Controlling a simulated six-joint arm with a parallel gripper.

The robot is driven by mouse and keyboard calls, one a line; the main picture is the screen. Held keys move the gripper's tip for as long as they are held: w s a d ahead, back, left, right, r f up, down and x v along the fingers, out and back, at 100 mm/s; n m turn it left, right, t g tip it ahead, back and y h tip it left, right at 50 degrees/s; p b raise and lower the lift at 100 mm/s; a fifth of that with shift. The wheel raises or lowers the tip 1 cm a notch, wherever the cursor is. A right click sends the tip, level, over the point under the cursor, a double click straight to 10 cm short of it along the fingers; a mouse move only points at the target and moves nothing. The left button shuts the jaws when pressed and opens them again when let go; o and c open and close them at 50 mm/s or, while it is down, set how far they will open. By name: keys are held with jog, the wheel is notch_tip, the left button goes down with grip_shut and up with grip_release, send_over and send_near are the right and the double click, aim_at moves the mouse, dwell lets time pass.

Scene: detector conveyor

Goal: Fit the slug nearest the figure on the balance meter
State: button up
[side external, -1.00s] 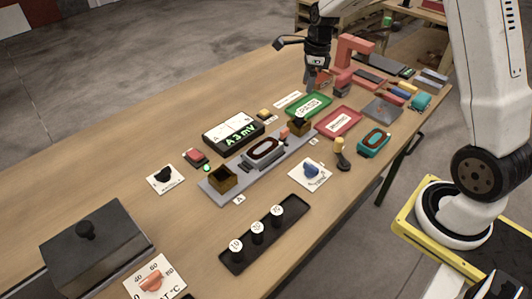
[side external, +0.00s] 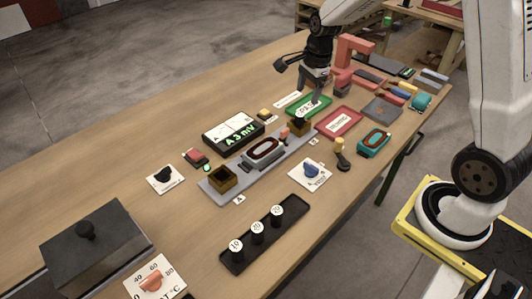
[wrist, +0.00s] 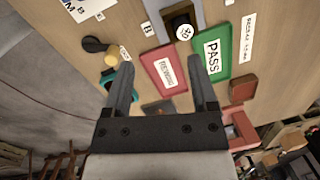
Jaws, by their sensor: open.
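The balance meter (side external: 233,131) is a black box with a dial and a green readout that looks like 4.3 mV. Three black slugs with white number tops stand in a black tray (side external: 252,252) at the front: the 10 slug (side external: 236,251), the 20 slug (side external: 257,233) and another (side external: 276,216) whose number is unclear. In the wrist view another slug (wrist: 184,32), its number perhaps 30, sits in the brass socket by the B label. My gripper (side external: 316,94) is open and empty above the green PASS tray, beyond the B socket; its fingers (wrist: 161,62) are spread in the wrist view.
Socket A (side external: 222,180) looks empty on the grey rail (side external: 210,193). A blue knob plate (side external: 310,173) and a turquoise coil block (side external: 374,143) stand nearby. The left tabletop is mostly clear.

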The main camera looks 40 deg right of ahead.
jog(key=s+a+f+n, duration=0.1)
jog(key=s+a+n, duration=0.3)
jog(key=s+n, duration=0.3)
jog(key=s+a+f+n+t, duration=0.1)
jog(key=s+a+n, duration=0.4)
jog(key=n, duration=0.8)
jog(key=shift+s+a+n+h, duration=0.2)
jog(key=shift+s+n+h, duration=0.1)
jog(key=shift+s, duration=0.55)
